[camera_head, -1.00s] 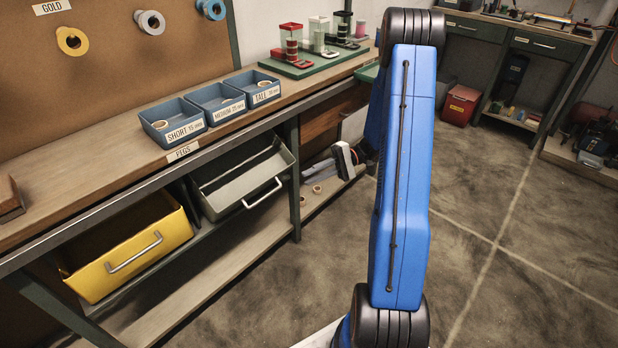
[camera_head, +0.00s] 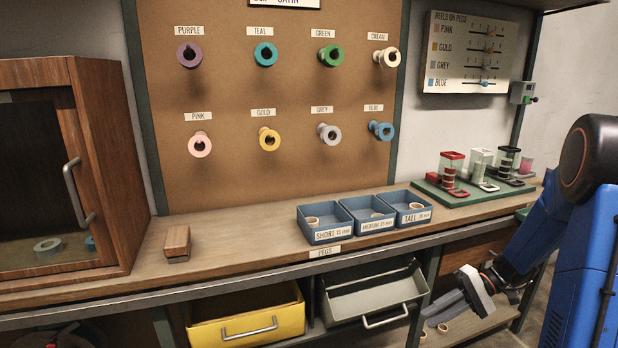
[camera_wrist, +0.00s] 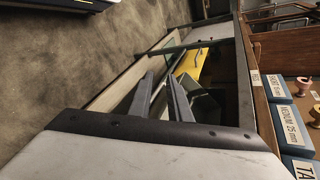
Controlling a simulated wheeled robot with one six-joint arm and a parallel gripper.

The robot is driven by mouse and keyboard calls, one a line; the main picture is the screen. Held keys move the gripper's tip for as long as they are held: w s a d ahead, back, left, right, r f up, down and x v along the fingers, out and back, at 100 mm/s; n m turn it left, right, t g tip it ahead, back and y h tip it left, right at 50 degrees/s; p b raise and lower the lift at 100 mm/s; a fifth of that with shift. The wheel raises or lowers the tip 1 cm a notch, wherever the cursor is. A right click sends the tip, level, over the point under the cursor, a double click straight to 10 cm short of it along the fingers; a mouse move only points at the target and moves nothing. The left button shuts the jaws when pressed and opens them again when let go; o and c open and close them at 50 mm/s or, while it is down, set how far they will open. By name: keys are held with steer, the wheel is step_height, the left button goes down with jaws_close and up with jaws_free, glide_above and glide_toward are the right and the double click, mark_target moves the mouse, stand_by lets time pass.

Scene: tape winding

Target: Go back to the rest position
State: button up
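My gripper (camera_head: 436,312) hangs low at the right of the head view, in front of the workbench's lower shelf, below the bench top. In the wrist view its two dark fingers (camera_wrist: 158,84) stand apart with nothing between them, so it is open and empty. My blue arm fills the right edge of the head view. The wrist view is tilted and shows the floor, the yellow drawer (camera_wrist: 198,62) and the peg trays (camera_wrist: 292,125) on the bench.
The bench top (camera_head: 250,252) carries three blue peg trays (camera_head: 318,236), a wooden block (camera_head: 177,240) and a green stand (camera_head: 440,194). Reels hang on the pegboard (camera_head: 225,100). The yellow drawer (camera_head: 205,332) and grey drawer (camera_head: 345,303) jut out below. A wooden cabinet (camera_head: 100,160) stands left.

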steer(key=s+a+r+n+t+h, duration=0.1)
steer(key=s+r+t+h, duration=0.1)
steer(key=s+r+h, duration=0.2)
steer(key=s+a+r+t+h, duration=0.2)
steer(key=s+r+h, duration=0.2)
steer(key=s, duration=0.6)
steer(key=s+a+r+n+t+h, duration=0.1)
steer(key=s+r+t+h, duration=0.2)
steer(key=s, duration=0.5)
step_height(320, 180, up, 2)
steer(key=shift+a+r+n+h, duration=0.1)
steer(key=shift+a+n+h, duration=0.2)
steer(key=shift+h, duration=0.4)
steer(key=shift+s, duration=0.1)
